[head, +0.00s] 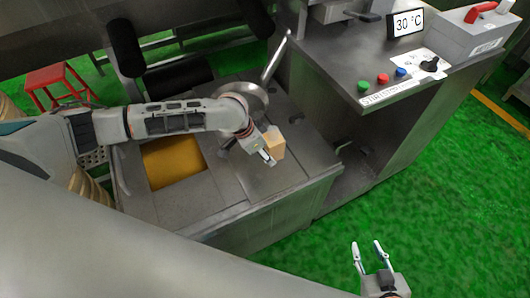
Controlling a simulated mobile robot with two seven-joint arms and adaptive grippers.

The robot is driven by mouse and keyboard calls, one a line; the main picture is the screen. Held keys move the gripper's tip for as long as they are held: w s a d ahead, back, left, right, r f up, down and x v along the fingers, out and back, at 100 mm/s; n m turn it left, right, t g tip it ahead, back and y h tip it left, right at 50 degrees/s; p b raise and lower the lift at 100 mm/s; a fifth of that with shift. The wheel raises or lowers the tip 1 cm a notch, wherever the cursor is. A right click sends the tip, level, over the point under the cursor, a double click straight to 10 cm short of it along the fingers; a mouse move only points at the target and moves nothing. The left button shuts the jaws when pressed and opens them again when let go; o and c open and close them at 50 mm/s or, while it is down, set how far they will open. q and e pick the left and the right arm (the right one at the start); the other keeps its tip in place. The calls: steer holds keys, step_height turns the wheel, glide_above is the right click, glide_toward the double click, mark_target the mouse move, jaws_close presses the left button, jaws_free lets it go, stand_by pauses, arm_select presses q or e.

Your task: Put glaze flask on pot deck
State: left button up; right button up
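A tan, box-shaped piece (275,142), which I take for the glaze flask, is at the end of my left arm. My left gripper (269,156) appears shut on it, over the right part of a grey metal deck (272,180). I take this deck for the pot deck; whether the piece touches it I cannot tell. A round metal pan or lid (250,93) lies at the back of the deck, partly behind my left arm. My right gripper (368,247) is open and empty, low over the green floor.
A yellow square panel (172,163) is set in the deck's left part. A grey control cabinet (400,100) with coloured buttons and a 30 °C display (408,23) stands at right. Dark rollers (178,77) lie behind. A red stool (58,82) is at left. Green floor is free at right.

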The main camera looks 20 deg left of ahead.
arm_select(q)
steer(key=o, duration=1.2)
steer(key=p+v, duration=0.2)
steer(key=v, duration=1)
steer(key=shift+r, duration=0.1)
